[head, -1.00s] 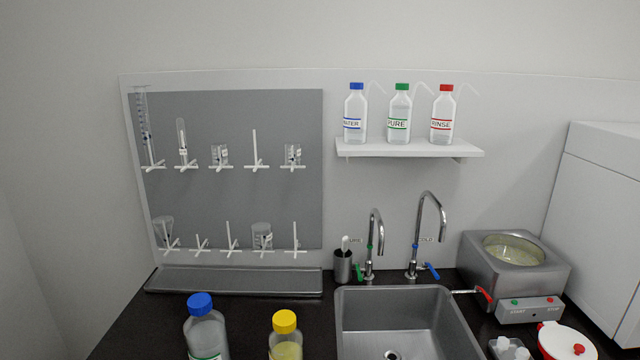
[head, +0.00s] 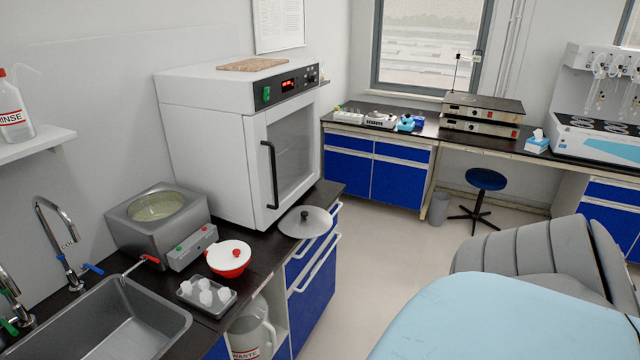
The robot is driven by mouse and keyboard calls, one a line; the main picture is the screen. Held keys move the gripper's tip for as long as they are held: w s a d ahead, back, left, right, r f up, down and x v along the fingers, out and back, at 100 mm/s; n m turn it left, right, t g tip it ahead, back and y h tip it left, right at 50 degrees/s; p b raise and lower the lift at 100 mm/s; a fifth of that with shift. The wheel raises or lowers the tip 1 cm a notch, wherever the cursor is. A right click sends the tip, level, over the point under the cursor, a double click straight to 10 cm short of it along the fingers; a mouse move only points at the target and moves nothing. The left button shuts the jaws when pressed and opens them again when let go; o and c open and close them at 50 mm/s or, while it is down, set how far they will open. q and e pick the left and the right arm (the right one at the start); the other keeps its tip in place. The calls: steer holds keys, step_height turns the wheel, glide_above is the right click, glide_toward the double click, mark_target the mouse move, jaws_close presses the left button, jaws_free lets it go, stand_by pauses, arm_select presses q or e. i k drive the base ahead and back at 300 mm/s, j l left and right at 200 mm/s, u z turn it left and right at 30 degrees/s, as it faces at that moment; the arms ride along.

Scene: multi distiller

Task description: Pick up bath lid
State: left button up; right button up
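Neither of my grippers is in view.
A red bowl with a white lid (head: 228,256) and a tray (head: 225,307) of white items stand left of the metal lid. The white oven (head: 200,140) rises behind it. The sink (head: 100,325) is at lower left. The floor (head: 400,225) right of the counter is clear.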

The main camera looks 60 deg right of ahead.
mark_target(301, 222)
steer(key=z, duration=1.75)
steer(key=i+l+u, duration=0.2)
steer(key=u, duration=0.75)
steer(key=i+l+u, duration=0.2)
steer(key=l+u, duration=0.25)
steer(key=l, duration=0.15)
steer(key=l+u, duration=0.2)
steer(key=l, duration=0.15)
steer(key=i+l+u, duration=0.1)
steer(key=l, duration=0.45)
steer(key=l+u, duration=0.15)
steer(key=l, duration=0.35)
steer(key=i, duration=0.05)
